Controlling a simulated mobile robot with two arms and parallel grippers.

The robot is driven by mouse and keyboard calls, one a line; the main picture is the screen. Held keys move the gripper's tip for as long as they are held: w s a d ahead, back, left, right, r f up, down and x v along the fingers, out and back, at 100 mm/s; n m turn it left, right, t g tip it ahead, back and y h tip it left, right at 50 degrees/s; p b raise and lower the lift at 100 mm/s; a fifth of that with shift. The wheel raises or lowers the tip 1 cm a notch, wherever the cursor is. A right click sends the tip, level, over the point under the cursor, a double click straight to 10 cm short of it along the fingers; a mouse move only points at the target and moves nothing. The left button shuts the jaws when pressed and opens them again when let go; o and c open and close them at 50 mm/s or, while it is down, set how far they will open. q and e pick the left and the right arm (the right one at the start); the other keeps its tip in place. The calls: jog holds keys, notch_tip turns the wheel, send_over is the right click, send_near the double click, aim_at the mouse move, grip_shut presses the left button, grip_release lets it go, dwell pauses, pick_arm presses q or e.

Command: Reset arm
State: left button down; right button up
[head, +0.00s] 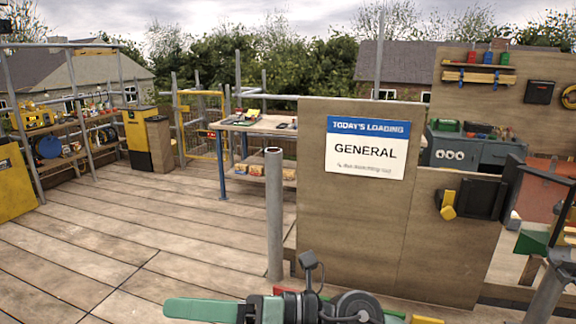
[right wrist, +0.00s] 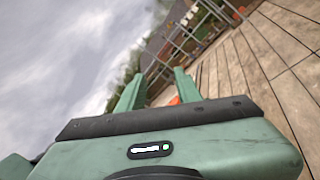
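My right gripper (head: 180,309) is low at the bottom of the head view, with its green fingers pointing left above the plank deck. In the right wrist view its two green fingers (right wrist: 158,88) stand apart with nothing held between them. Sky, trees and scaffold rails show beyond them, and the picture is tilted. A small orange patch shows by the right finger; I cannot tell what it is. My left gripper is in neither view.
A plywood panel with a "TODAY'S LOADING GENERAL" sign (head: 366,148) stands ahead, with a grey post (head: 274,215) at its left. A workbench (head: 262,125) is behind. Shelves (head: 75,140) and a yellow-black cabinet (head: 137,140) stand at left. The plank deck (head: 130,240) at left is clear.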

jog(key=w+d+r+m+t+h, duration=0.15)
jog(key=w+d+m+t, duration=0.3)
jog(key=m+t, duration=0.5)
jog(key=w+d+r+m+t+h, duration=0.1)
jog(key=w+d+r+m+t, duration=0.2)
jog(key=d+m+t, duration=0.6)
jog(key=w+d+f+m+g+h, duration=0.1)
jog(key=d+f+m+h, duration=0.65)
jog(key=f+m, duration=0.2)
jog(key=w+d+f+m+h, duration=0.1)
jog(key=d+f+m+h, duration=0.5)
jog(key=f+m+h, duration=0.3)
jog(key=s+d+f+m+g, duration=0.45)
jog(key=s+f+g, duration=0.35)
jog(key=f, duration=0.6)
jog(key=s+d+f+m+g, duration=0.1)
jog(key=s+f+g, duration=0.25)
jog(key=s, duration=0.45)
jog(key=s+d+f+m+g, duration=0.15)
jog(key=s+f, duration=0.25)
jog(key=s, duration=0.5)
notch_tip(320, 180, down, 28)
jog(key=s+g, duration=0.2)
jog(key=s, duration=0.1)
jog(key=s+d+f+n, duration=0.1)
jog(key=s+d+f, duration=0.2)
jog(key=s+f, duration=1.1)
jog(key=shift+s+f+g, duration=0.4)
jog(key=shift+s+g, duration=0.05)
jog(key=shift+s, duration=0.35)
